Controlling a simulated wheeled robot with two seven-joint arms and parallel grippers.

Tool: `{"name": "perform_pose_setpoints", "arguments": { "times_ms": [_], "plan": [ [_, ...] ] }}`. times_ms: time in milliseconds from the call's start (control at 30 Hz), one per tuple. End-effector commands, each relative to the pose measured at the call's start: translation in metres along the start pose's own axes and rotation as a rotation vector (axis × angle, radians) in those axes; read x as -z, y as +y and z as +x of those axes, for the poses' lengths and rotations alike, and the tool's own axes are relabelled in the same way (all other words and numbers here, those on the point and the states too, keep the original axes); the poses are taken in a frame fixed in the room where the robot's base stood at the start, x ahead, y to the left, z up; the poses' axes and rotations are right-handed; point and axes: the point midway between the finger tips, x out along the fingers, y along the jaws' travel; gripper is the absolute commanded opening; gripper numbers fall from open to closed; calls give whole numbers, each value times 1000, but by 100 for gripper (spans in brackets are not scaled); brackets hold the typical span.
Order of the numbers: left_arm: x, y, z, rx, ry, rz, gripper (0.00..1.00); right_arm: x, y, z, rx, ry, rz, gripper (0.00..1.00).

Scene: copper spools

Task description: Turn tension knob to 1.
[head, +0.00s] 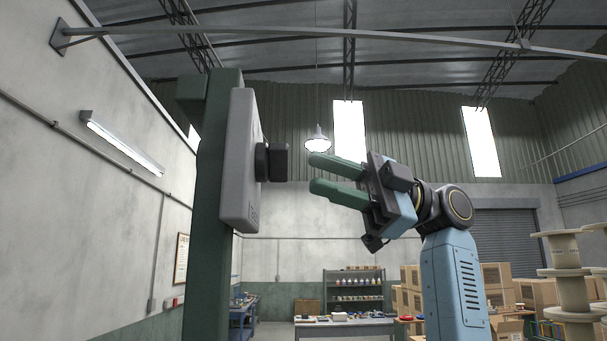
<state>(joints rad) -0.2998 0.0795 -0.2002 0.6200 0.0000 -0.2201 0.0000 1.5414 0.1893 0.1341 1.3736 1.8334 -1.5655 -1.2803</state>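The tension knob (272,162) is a black knob on the right-hand face of a grey box (238,160). The box is fixed to a dark green upright post (207,220). I see the knob edge-on, so its setting cannot be read. My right gripper (315,174) has green fingers that point left at the knob. The fingers are apart, with nothing between them, and a gap separates their tips from the knob. My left gripper is not in view.
Behind are a workbench (345,328), a shelf with bottles (353,291), cardboard boxes (497,285) and large spools (572,290) at the right. A wall (80,200) stands left of the post. The space between the gripper and the knob is clear.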

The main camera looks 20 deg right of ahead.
Motion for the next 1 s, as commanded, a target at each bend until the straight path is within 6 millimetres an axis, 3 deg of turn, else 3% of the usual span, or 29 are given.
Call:
{"name": "perform_pose_setpoints", "arguments": {
  "times_ms": [200,400,600,1000],
  "plan": [
    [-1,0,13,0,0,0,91,0,-1,-52,-3,-2,-1,35],
    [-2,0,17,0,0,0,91,0,0,-80,-1,0,-2,35],
    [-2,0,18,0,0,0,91,1,0,-89,-1,1,-3,35],
    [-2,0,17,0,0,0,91,1,0,-89,0,1,-2,35]
  ]
}}
